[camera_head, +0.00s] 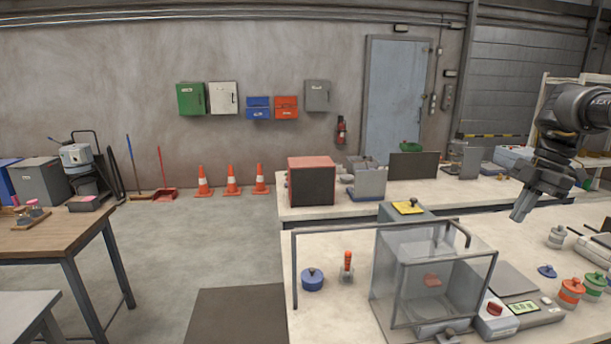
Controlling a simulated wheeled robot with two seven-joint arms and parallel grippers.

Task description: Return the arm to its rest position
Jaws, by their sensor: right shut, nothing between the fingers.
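My right gripper (522,204) shows at the right of the head view, at the end of my dark right arm (566,125). Its fingers point down and are shut with nothing between them. It hangs above the right part of the near workbench (340,322), clear of the things on it. My left gripper does not show in this view.
A clear-walled box (402,278) with a metal frame stands on the near bench. A scale (525,308), a blue pot (312,280), a grey canister (557,237) and orange (570,292) and green jars (594,286) stand around it. The floor at left centre is clear.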

